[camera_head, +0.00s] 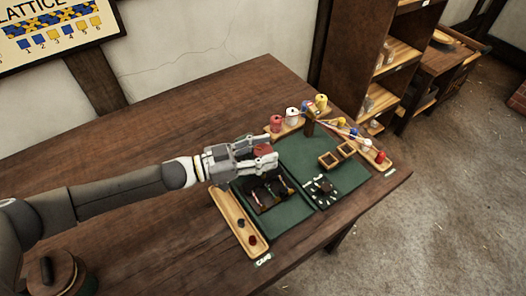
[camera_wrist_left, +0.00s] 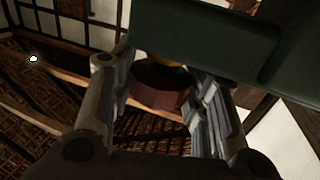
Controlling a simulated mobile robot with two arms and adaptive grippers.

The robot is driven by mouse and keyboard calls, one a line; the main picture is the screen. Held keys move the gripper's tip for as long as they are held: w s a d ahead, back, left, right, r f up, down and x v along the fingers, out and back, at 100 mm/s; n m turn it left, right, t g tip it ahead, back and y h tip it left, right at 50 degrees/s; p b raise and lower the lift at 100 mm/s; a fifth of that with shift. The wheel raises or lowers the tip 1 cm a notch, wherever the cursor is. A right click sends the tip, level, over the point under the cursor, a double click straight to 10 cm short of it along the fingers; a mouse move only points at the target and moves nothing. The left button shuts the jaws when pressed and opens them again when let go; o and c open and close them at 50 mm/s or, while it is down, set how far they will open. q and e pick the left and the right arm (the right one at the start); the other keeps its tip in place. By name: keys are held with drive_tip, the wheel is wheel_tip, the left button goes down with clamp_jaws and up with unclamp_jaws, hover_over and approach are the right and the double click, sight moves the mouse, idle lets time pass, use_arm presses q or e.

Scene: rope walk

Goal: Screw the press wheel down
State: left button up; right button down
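The press wheel (camera_head: 262,150) is a dark red knob above the green mat, near the dark press (camera_head: 265,191) at the mat's left part. In the left wrist view the wheel (camera_wrist_left: 160,84) shows as a many-sided dark red disc with a bit of yellow behind it. My left gripper (camera_head: 265,152) reaches in from the left with a finger on each side of the wheel. In the left wrist view its fingers (camera_wrist_left: 160,92) appear to touch the wheel's two sides. The wheel's screw is hidden. My right gripper is not in view.
The green mat (camera_head: 294,148) lies on the wooden table (camera_head: 165,125). A long wooden tray (camera_head: 234,214) lies along its left edge.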

use_arm(q)
drive_tip(key=o, duration=0.5)
drive_tip(key=shift+c, duration=0.2)
drive_tip(key=v, duration=1.2)
